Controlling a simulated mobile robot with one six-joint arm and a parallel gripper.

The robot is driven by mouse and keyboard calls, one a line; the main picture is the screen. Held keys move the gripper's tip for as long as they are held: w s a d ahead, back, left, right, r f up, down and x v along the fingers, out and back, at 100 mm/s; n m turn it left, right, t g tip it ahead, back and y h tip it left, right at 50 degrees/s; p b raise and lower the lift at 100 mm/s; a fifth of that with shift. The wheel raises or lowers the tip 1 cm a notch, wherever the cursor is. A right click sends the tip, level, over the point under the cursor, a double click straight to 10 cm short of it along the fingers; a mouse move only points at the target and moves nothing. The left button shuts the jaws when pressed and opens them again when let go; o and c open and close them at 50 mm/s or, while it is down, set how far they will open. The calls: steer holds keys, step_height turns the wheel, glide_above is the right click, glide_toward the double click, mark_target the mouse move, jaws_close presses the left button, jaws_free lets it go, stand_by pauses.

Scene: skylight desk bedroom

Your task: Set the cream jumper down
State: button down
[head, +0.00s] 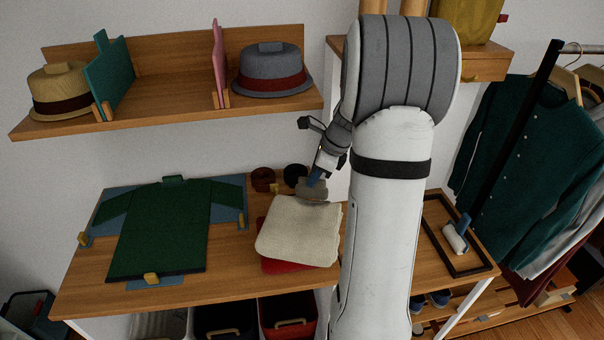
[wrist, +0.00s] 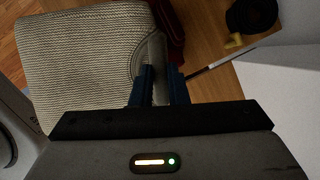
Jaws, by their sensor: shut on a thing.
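The cream jumper (head: 298,232) is a folded, ribbed block at the right end of the desk top, over a red folded garment (head: 278,266). My gripper (head: 314,184) is at its back edge, fingers pointing down, shut on its greyish collar part. In the wrist view the jumper (wrist: 85,60) fills the upper left, and its collar part runs between the blue fingertips (wrist: 158,85). The red garment (wrist: 172,30) shows beside it. I cannot tell whether the jumper rests on the red garment or hangs just above it.
A green garment (head: 160,235) lies on a blue board (head: 228,197) to the left. Dark rolled items (head: 263,178) sit behind the jumper. A shelf with hats (head: 270,72) overhangs the back. A black frame (head: 440,240) lies at right. Wood left of the jumper is bare.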

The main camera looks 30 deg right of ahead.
mark_target(304, 177)
steer(key=w+a, duration=0.2)
steer(key=shift+a+r+p, duration=0.15)
steer(key=shift+a+p, duration=0.15)
steer(key=shift+p, duration=0.1)
steer(key=shift+s+f+p, duration=0.1)
steer(key=shift+f+p, duration=0.2)
steer(key=shift+f, duration=0.05)
steer(key=shift+d+f, duration=0.1)
steer(key=shift+d, duration=0.1)
steer(key=shift+f+b, duration=0.45)
steer(key=shift+f, duration=0.1)
steer(key=c, duration=1.4)
jaws_free()
